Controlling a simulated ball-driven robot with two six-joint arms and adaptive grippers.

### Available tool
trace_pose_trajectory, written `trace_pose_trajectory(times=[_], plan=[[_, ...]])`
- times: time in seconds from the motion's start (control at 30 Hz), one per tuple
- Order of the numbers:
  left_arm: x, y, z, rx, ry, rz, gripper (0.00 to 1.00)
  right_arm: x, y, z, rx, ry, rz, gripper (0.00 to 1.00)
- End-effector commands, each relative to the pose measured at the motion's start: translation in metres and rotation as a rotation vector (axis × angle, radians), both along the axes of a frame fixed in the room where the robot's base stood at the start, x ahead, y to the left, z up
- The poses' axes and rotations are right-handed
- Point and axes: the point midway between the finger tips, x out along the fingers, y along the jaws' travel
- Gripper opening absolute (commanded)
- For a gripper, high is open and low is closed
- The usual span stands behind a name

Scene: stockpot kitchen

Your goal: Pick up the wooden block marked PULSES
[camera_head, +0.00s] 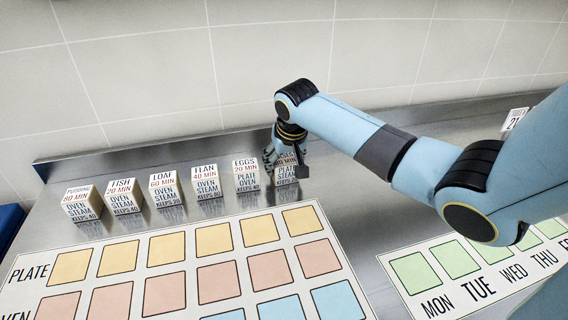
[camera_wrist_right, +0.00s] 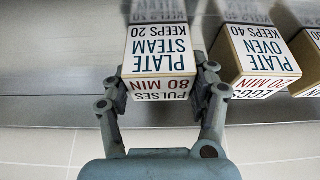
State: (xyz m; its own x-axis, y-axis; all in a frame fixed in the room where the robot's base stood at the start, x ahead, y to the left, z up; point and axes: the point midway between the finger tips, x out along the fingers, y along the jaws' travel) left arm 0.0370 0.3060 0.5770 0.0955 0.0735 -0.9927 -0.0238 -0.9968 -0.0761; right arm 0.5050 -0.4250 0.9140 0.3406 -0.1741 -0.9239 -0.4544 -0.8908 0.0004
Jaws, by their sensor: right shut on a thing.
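The wooden block marked PULSES (camera_wrist_right: 158,55) sits between the fingers of my right gripper (camera_wrist_right: 160,84) in the right wrist view. Its faces read PLATE STEAM, KEEPS 20 and 80 MIN. The gripper is shut on the block's sides. In the head view the same block (camera_head: 286,172) stands at the right end of the block row, partly hidden by my right gripper (camera_head: 286,165). I cannot tell whether it still touches the steel counter. My left gripper is not in view.
The EGGS block (camera_head: 246,177) stands close on the left, followed by the FLAN (camera_head: 206,183), LOAF (camera_head: 166,189), FISH (camera_head: 123,197) and PUDDING (camera_head: 82,204) blocks. A chart with coloured squares (camera_head: 188,240) lies in front. A weekday chart (camera_head: 440,285) lies at right.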

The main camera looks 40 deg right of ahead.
Motion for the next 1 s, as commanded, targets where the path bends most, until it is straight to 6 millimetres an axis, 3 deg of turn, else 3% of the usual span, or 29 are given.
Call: trace_pose_trajectory(times=[0.1, 0.4, 0.67, 1.0], plan=[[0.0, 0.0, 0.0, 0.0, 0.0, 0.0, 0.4, 0.0, 0.0, 0.0, 0.0, -0.001, 0.0, 0.22], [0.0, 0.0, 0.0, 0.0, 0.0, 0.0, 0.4, 0.0, 0.0, 0.004, -0.001, -0.002, 0.0, 0.22], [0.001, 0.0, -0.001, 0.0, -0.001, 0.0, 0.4, 0.001, -0.001, 0.039, -0.001, -0.005, 0.0, 0.22], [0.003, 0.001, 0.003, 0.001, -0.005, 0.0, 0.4, -0.07, -0.034, 0.087, -0.01, 0.003, 0.004, 0.22]])
